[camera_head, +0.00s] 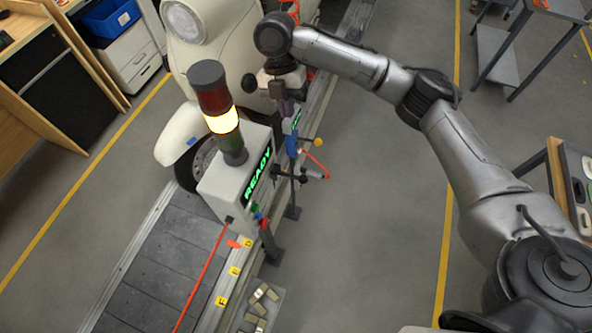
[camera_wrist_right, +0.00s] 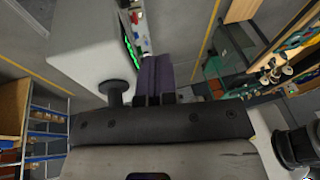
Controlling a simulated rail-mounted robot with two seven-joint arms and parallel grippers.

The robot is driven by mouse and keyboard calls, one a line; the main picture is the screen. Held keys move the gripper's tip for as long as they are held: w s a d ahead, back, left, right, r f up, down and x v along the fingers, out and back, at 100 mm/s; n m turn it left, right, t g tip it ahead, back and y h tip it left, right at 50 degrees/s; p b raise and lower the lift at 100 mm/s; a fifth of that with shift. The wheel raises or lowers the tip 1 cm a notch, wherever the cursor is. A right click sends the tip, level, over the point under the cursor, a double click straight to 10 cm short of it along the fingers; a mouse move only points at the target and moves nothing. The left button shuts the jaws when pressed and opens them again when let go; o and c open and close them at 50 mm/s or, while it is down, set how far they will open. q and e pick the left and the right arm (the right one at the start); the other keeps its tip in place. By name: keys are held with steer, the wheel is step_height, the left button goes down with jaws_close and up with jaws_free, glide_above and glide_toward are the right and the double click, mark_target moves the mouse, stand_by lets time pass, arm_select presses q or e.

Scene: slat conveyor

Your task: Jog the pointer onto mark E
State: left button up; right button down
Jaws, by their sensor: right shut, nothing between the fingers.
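The orange pointer (camera_head: 233,243) is at the conveyor's edge, beside the yellow label nearest the control box, which looks like D. The yellow label E (camera_head: 235,271) is further toward the bottom of the head view, with label F (camera_head: 221,301) below it. The white control box (camera_head: 226,190) has a green READY display (camera_head: 257,175) and small coloured buttons (camera_head: 258,214) at its lower end. My right gripper (camera_head: 287,108) is shut and empty, above and beyond the box; its purple fingers (camera_wrist_right: 155,75) also show in the right wrist view. My left gripper is out of view.
A stack light (camera_head: 217,108) with its amber section lit stands on the box. A cream car body (camera_head: 220,45) sits on the slat conveyor (camera_head: 158,262). A blue device (camera_head: 291,142) and a thin stand are close to the right gripper. Open floor (camera_head: 375,220) lies to the right.

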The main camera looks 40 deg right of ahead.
stand_by(0.3)
steer(key=shift+f, duration=0.1)
steer(key=p, duration=0.2)
glide_toward(298, 179)
steer(key=x, duration=0.5)
steer(key=shift+x, duration=0.8)
